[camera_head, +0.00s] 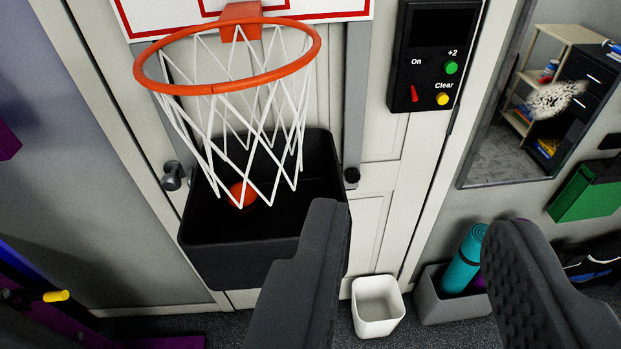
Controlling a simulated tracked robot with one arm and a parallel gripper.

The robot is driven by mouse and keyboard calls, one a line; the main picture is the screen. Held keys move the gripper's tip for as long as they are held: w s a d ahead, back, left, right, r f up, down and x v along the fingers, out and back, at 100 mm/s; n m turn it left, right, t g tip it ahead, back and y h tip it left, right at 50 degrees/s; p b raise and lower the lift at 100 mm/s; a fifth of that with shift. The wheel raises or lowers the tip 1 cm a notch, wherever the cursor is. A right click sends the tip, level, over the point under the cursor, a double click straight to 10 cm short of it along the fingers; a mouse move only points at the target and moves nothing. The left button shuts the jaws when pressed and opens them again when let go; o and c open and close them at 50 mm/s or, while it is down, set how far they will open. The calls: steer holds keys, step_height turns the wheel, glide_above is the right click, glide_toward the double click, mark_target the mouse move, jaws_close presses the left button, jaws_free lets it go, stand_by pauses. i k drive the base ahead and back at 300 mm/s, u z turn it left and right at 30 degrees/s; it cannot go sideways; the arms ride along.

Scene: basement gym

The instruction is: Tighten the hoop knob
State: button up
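The basketball hoop (228,88) has an orange rim, a white net and a white backboard with red lines, mounted on a door. A small black knob (352,175) sits at the lower end of the grey strut (356,100) right of the net. It looks like the hoop knob; how tight it is cannot be told. My gripper (412,218) is open and empty, its two dark fingers wide apart in the lower part of the view. The knob is above and slightly right of the left finger's tip, apart from it in the picture.
A black bin (225,245) under the net holds an orange ball (242,194). A silver door handle (173,176) is at its left. A black score panel (430,55) hangs upper right. A white bin (377,305) and a grey box (450,305) with a teal mat (465,260) stand on the floor.

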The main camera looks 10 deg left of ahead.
mark_target(351, 176)
steer(key=z, duration=2.05)
steer(key=k, duration=0.85)
steer(key=u, duration=1)
steer(key=i, duration=1)
steer(key=z, duration=0.05)
